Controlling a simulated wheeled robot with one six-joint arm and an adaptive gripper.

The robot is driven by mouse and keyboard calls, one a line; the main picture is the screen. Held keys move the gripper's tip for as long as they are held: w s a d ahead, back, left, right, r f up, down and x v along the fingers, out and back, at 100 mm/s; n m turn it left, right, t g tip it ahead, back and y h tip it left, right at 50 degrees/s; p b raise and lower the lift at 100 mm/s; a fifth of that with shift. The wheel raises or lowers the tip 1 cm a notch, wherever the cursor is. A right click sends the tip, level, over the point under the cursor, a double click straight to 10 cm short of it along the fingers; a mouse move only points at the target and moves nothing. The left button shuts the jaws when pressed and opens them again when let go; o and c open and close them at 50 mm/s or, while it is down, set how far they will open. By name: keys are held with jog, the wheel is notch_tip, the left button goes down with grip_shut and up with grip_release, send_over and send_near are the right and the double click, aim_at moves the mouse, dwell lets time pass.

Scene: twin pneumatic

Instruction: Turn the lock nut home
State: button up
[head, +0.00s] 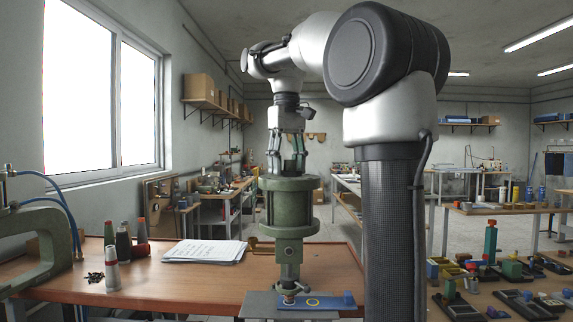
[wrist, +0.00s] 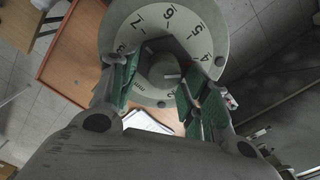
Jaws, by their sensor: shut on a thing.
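A green pneumatic press (head: 289,205) stands upright at the table's front, its ram pointing down to a small plate. My gripper (head: 287,160) points down over its top. In the wrist view a pale dial (wrist: 205,22) with black numbers and a "mm" mark rings a dark grey lock nut (wrist: 187,52) with a round stud end in its middle. The green-padded fingers of my gripper (wrist: 163,77) stand on either side of the nut and are shut on it. The fingers hide part of the nut and dial. The nut is hard to make out in the head view.
Below the press are a grey block and a blue plate (head: 318,302). Papers (head: 205,251) and several small bottles (head: 123,245) lie or stand to the left. A green C-frame (head: 45,245) is at the far left. A parts table (head: 510,283) is at the right.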

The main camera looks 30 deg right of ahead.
dwell(0.3)
jog(key=o, duration=1)
notch_tip(320, 180, up, 8)
jog(key=shift+f, duration=0.25)
